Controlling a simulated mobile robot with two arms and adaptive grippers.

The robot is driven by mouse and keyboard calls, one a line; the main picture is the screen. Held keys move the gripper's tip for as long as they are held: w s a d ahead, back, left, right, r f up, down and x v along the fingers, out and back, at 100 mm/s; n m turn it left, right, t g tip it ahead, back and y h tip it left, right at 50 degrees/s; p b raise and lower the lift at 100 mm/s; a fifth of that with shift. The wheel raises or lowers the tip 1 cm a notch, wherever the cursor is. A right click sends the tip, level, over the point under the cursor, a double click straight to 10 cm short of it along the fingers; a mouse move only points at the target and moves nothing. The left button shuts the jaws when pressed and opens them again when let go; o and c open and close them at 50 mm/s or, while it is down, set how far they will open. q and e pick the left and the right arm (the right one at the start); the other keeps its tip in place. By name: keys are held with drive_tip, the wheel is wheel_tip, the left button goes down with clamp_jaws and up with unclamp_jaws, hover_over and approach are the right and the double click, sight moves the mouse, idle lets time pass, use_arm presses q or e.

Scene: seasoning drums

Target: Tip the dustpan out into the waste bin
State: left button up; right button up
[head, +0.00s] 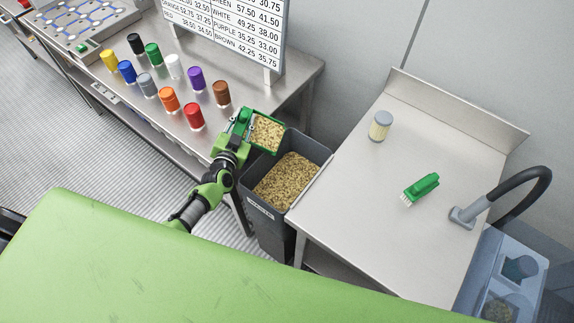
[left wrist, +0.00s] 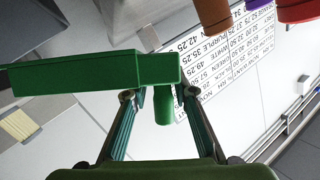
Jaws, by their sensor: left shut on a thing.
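My left gripper (head: 237,128) is shut on the green dustpan (head: 281,119). The pan holds tan crumbs and is above the far left part of the waste bin, looking about level. In the left wrist view the dustpan (left wrist: 95,72) and its handle (left wrist: 163,105) show between and beyond the fingers (left wrist: 140,98). The waste bin (head: 263,216) is dark grey, stands between the two tables, and shows a heap of tan crumbs inside. My right gripper is out of view.
Several coloured drums, among them a red drum (head: 194,116), stand on the left table. A price board (head: 225,35) rises behind them. The right table (head: 345,205) bears a green brush (head: 421,188), a lidded jar (head: 380,126) and a black hose (head: 535,185). Much of its top is clear.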

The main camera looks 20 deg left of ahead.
sight(257, 142)
use_arm(q)
drive_tip(key=shift+s+d+f+b, duration=0.15)
drive_tip(key=shift+d+f+b, duration=0.05)
drive_tip(key=shift+d+b, duration=0.1)
drive_tip(key=shift+s+d+f+m+t+b, duration=0.3)
drive_tip(key=shift+d+m+b, duration=0.15)
drive_tip(key=shift+b, duration=0.15)
drive_tip(key=shift+d+f, duration=0.1)
drive_tip(key=shift+d, duration=0.05)
drive_tip(key=shift+s+d+f+b, duration=0.15)
drive_tip(key=shift+s+d+b, duration=0.15)
drive_tip(key=shift+b, duration=0.35)
drive_tip(key=shift+d+f+m+t+b, duration=0.15)
drive_tip(key=shift+d+m+t+b, duration=0.05)
drive_tip(key=shift+m+t+b, duration=0.1)
drive_tip(key=shift+s+d+r+m+t+b, duration=0.4)
drive_tip(key=shift+d+r+m+b, duration=0.05)
drive_tip(key=shift+d+r, duration=0.1)
drive_tip(key=shift+s+d+r+m+t+b, duration=0.35)
drive_tip(key=shift+d+r+m+t+b, duration=0.05)
drive_tip(key=shift+d+m+b, duration=0.2)
drive_tip(key=shift+s+d+r+m+t+b, duration=0.45)
drive_tip(key=shift+d+m+b, duration=0.2)
drive_tip(key=shift+b, duration=0.2)
idle(0.7)
